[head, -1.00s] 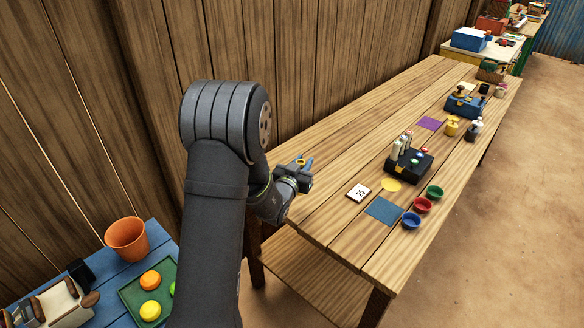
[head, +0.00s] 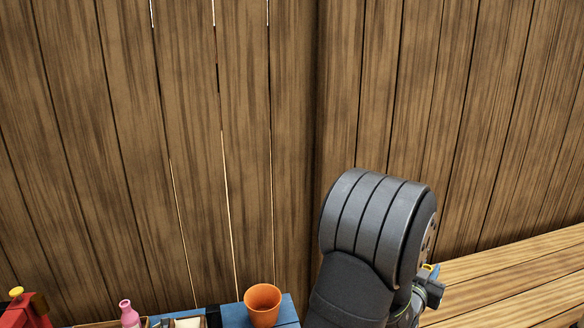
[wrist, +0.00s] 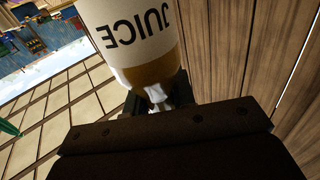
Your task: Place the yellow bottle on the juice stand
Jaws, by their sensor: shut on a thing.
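My gripper (wrist: 158,95) is shut on the yellow bottle (wrist: 135,75) in the wrist view. The bottle has a white label with the word JUICE upside down and an amber-yellow part by the fingers; its far end is cut off by the frame. In the head view my gripper (head: 432,290) is at the lower right, beside the wooden table, with a small bit of yellow showing at it. I cannot make out the juice stand in either current view.
An orange cup (head: 262,303) stands on a blue table (head: 287,311) at the bottom. A pink bottle (head: 129,315) and a red object (head: 25,312) with a yellow knob are at lower left. A bare wooden table (head: 510,285) is at right. A plank wall (head: 190,150) stands behind.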

